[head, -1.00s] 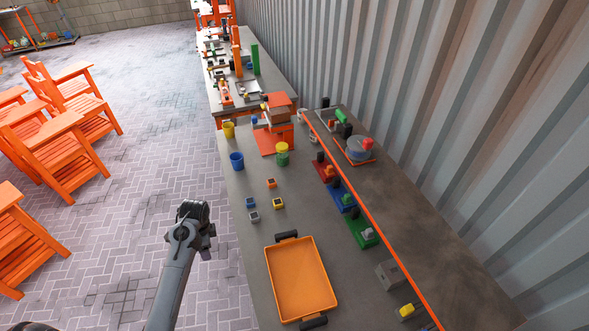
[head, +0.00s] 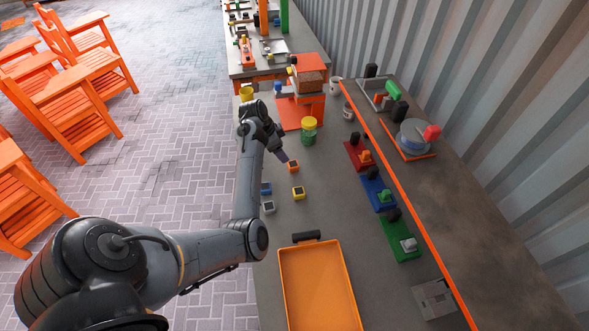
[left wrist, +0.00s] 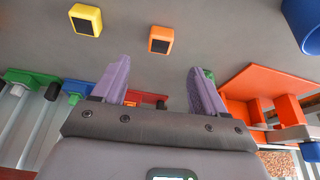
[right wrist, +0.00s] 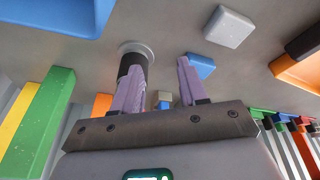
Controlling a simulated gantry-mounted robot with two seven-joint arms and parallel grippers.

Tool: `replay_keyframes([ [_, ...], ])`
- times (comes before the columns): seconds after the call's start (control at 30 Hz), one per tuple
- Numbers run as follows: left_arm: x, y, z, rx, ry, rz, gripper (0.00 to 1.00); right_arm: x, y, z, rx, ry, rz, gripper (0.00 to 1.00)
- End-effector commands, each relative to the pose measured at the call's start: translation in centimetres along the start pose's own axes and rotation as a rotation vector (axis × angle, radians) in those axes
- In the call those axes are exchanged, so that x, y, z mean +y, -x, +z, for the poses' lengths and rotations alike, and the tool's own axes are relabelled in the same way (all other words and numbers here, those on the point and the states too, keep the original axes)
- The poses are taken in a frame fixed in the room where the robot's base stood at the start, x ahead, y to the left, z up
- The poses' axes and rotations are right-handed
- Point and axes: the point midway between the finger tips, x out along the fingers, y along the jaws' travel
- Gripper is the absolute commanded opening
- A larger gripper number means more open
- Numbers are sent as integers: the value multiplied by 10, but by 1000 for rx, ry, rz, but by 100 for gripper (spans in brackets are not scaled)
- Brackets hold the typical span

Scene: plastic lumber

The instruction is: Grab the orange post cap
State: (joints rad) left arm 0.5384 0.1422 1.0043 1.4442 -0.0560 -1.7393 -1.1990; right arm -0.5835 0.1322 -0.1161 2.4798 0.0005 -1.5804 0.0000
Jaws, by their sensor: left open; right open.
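The orange post cap (head: 294,166), a small block with a dark top, lies on the grey workbench (head: 330,220). My left gripper (head: 282,155) is just beside and above it. In the left wrist view the orange cap (left wrist: 160,40) sits ahead of the open, empty fingers of my left gripper (left wrist: 158,64), apart from them. A yellow post cap (head: 298,193), a blue one (head: 265,188) and a grey one (head: 268,207) lie nearby. My right gripper (right wrist: 158,75) shows only in its wrist view, open, with nothing visibly held.
An orange tray (head: 318,290) lies at the near end of the bench. A green jar with a yellow lid (head: 308,130) and a yellow cup (head: 246,93) stand farther back. Red, blue and green fixtures (head: 378,190) line the right side. The bench between tray and caps is clear.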

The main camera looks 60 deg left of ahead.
Motion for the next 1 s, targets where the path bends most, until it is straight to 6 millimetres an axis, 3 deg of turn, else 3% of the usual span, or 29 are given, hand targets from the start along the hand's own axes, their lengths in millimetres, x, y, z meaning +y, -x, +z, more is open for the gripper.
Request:
replay_keyframes([
  [0.3,0,-40,-4,7,-2,0,72,-3,-4,0,4,-4,-8,43],
  [0.57,0,-54,-4,6,-2,-1,72,-5,-5,0,5,-8,-12,43],
  [1.0,2,-101,-2,5,-2,-2,72,-5,-8,0,6,-11,-14,43],
])
